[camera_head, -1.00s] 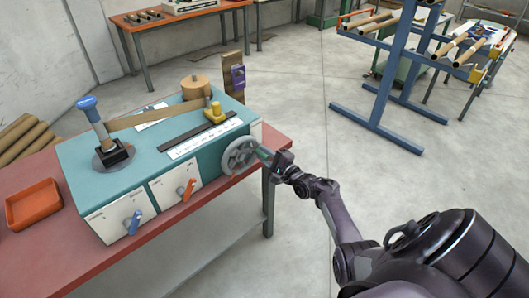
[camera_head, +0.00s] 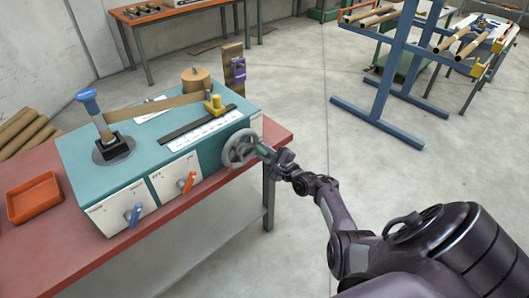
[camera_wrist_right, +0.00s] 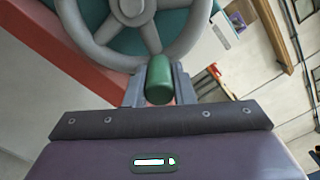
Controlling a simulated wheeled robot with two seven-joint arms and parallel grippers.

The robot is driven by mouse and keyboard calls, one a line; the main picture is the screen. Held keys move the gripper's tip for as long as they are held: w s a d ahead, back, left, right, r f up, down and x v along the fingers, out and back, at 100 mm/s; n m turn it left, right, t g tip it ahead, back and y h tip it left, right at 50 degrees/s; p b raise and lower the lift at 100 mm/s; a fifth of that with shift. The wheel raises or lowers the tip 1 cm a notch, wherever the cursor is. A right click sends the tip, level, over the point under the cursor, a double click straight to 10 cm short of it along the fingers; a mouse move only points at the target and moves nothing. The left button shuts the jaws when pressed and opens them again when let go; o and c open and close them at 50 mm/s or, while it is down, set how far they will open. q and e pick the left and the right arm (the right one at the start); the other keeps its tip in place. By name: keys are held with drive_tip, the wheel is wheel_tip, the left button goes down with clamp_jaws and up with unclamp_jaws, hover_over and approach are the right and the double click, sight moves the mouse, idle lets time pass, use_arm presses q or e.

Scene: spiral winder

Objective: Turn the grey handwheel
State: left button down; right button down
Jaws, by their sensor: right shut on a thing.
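The grey handwheel (camera_head: 240,148) is on the right end of the teal winder box (camera_head: 165,130), which stands on the red bench. The handwheel also fills the top of the right wrist view (camera_wrist_right: 135,20), with its hub and spokes showing. A green handle (camera_wrist_right: 159,80) sticks out from its rim. My right gripper (camera_head: 270,153) is at the handwheel's right side, shut on the green handle, which lies between its two fingers in the right wrist view (camera_wrist_right: 158,85). My left gripper is not in view.
The box carries a blue-topped lever (camera_head: 87,97), a yellow knob (camera_head: 214,104), a brown roll (camera_head: 196,80), and blue and orange switches on its front. An orange tray (camera_head: 34,198) lies on the red bench (camera_head: 80,245). Open floor lies right of the bench, before a blue rack (camera_head: 385,80).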

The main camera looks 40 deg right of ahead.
drive_tip(key=c, duration=1.2)
unclamp_jaws()
drive_tip(key=shift+c, duration=0.2)
drive_tip(key=s, duration=0.5)
drive_tip(key=s+p, duration=0.1)
drive_tip(key=s, duration=0.1)
drive_tip(key=shift+s+d, duration=0.35)
drive_tip(key=shift+s, duration=0.05)
